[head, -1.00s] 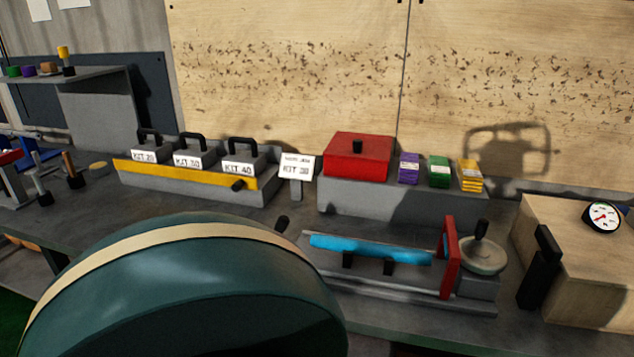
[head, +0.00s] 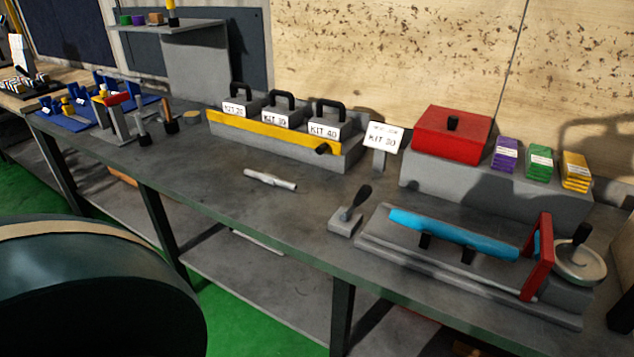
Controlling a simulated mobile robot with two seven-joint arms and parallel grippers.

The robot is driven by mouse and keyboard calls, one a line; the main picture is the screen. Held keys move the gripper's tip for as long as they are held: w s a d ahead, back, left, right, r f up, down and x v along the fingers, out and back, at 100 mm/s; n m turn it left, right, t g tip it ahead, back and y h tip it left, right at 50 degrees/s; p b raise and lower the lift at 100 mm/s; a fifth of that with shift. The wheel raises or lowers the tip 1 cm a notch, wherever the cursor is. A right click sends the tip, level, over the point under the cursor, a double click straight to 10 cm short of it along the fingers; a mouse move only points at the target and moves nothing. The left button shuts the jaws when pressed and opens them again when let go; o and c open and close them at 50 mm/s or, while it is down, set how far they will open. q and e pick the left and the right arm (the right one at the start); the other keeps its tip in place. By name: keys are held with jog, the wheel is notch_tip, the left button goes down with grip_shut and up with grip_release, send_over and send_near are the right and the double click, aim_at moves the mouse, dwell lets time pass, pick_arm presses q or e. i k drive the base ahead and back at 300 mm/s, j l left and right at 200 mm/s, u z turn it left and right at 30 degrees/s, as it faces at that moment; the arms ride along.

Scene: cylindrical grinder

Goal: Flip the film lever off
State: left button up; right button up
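No part is labelled as the film lever. A small grey block with a black-handled lever (head: 353,203) stands on the bench just left of the fixture; its handle tilts up to the right. The grey fixture (head: 450,284) carries a long blue bar (head: 450,233) and a red upright frame (head: 540,258). I cannot tell from the frames whether the lever is on or off. Neither of my grippers is in view.
A large dark green rounded body with a cream stripe (head: 90,285) fills the lower left. Kit boxes (head: 282,108) stand in a yellow-fronted tray (head: 262,132) at the back. A metal rod (head: 270,180) lies on the bench. A red box (head: 450,140) stands behind the fixture.

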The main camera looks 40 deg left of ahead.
aim_at(363, 192)
jog(key=u, duration=1)
jog(key=k+j+u, duration=0.15)
jog(key=j, duration=0.35)
jog(key=i, duration=0.05)
